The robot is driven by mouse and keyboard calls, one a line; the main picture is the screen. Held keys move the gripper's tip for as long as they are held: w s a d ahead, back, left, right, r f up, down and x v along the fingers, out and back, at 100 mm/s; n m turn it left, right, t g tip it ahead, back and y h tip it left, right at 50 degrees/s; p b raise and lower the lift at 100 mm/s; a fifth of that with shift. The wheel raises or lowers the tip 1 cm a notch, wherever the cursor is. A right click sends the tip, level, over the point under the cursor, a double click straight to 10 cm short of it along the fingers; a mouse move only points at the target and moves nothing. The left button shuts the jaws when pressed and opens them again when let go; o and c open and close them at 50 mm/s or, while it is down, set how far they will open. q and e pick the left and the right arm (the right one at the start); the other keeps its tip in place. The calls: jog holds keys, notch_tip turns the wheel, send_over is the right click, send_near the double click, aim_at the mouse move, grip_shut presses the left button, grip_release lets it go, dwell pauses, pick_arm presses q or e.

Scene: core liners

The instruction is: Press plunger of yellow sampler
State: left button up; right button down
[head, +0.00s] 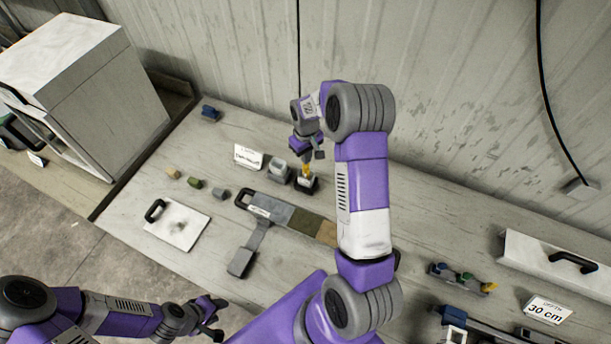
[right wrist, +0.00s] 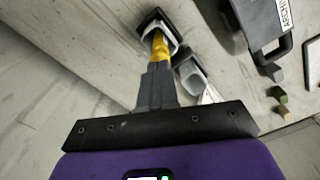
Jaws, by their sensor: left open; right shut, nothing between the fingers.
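The yellow sampler (head: 306,171) stands in a small dark-rimmed holder (head: 312,186) on the bench at the back. In the right wrist view the yellow sampler (right wrist: 159,46) sits in line with my fingertips, in the dark and white holder (right wrist: 150,22). My right gripper (head: 308,157) is shut and empty, just above the sampler's top. Its fingers also show in the right wrist view (right wrist: 157,72); I cannot tell whether they touch the plunger. My left gripper (head: 214,315) is open and empty at the lower left, far from the sampler.
A grey cup-like holder (head: 279,170) stands close left of the sampler. A white sign (head: 248,156), small coloured blocks (head: 194,183), a white board (head: 178,226) and a long tray (head: 290,216) lie nearby. The corrugated wall (head: 440,80) rises behind.

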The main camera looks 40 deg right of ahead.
jog(key=shift+f, duration=0.15)
jog(key=shift+f+b, duration=0.45)
jog(key=shift+b, duration=0.05)
jog(key=shift+s+f+b, duration=0.1)
jog(key=shift+f+b, duration=0.55)
jog(key=shift+f, duration=0.2)
dwell(0.7)
jog(key=shift+r+p, duration=2.25)
jog(key=shift+r, duration=1.4)
